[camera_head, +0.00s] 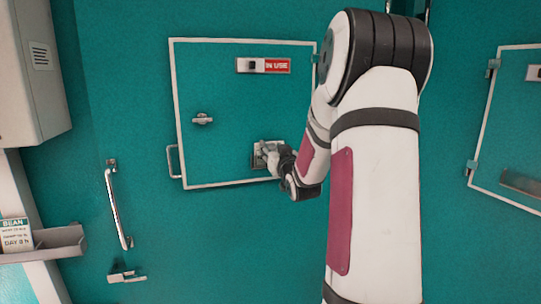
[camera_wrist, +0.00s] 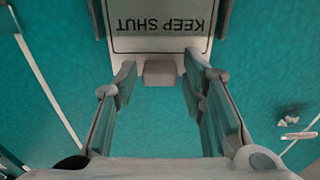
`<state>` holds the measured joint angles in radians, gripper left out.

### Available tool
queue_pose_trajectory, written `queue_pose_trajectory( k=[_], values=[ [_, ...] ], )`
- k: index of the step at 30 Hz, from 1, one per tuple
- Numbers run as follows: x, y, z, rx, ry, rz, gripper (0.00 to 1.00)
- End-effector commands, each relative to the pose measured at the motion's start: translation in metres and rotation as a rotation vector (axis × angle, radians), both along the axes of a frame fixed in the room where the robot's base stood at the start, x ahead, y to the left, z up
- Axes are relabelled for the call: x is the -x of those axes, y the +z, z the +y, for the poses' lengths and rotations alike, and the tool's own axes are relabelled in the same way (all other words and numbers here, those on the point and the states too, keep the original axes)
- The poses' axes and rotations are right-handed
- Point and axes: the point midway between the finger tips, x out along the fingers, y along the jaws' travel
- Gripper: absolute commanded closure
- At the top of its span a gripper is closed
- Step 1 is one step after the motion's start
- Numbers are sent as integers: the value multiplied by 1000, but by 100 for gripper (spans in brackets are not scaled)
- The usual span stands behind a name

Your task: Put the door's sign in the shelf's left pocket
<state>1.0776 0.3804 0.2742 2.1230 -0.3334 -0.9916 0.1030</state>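The door's sign is a pale plate reading KEEP SHUT, upside down in the wrist view (camera_wrist: 160,40), with a grey block-like tab (camera_wrist: 160,73) at its near edge. In the head view the sign (camera_head: 256,156) is a small plate low on the white-framed door (camera_head: 215,110), partly hidden by my gripper (camera_head: 272,155). In the wrist view my gripper (camera_wrist: 160,82) is open, its fingers on both sides of the tab with visible gaps. The shelf (camera_head: 62,247) is at the lower left, cut off by the picture edge; a BEAN card (camera_head: 15,235) stands in it.
The door has a red IN USE slider (camera_head: 264,66), a small latch (camera_head: 202,120) and a side handle (camera_head: 173,161). A long bar handle (camera_head: 117,208) and a lower latch (camera_head: 127,275) are left of it. A grey box (camera_head: 35,75) hangs above the shelf.

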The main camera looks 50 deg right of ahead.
Motion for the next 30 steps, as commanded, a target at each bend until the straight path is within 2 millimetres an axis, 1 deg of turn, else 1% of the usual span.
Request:
queue_pose_trajectory(
  k=[1, 2, 3, 4, 14, 22, 30],
  values=[
    [0, 0, 0, 0, 0, 0, 78],
    [0, 0, 0, 0, 0, 0, 85],
    [0, 0, 0, 0, 0, 0, 94],
    [0, 0, 0, 0, 0, 0, 100],
    [0, 0, 0, 1, 0, -1, 100],
    [0, 6, 0, 1, 1, 0, 100],
    [0, 6, 0, 1, 0, -1, 100]
  ],
)
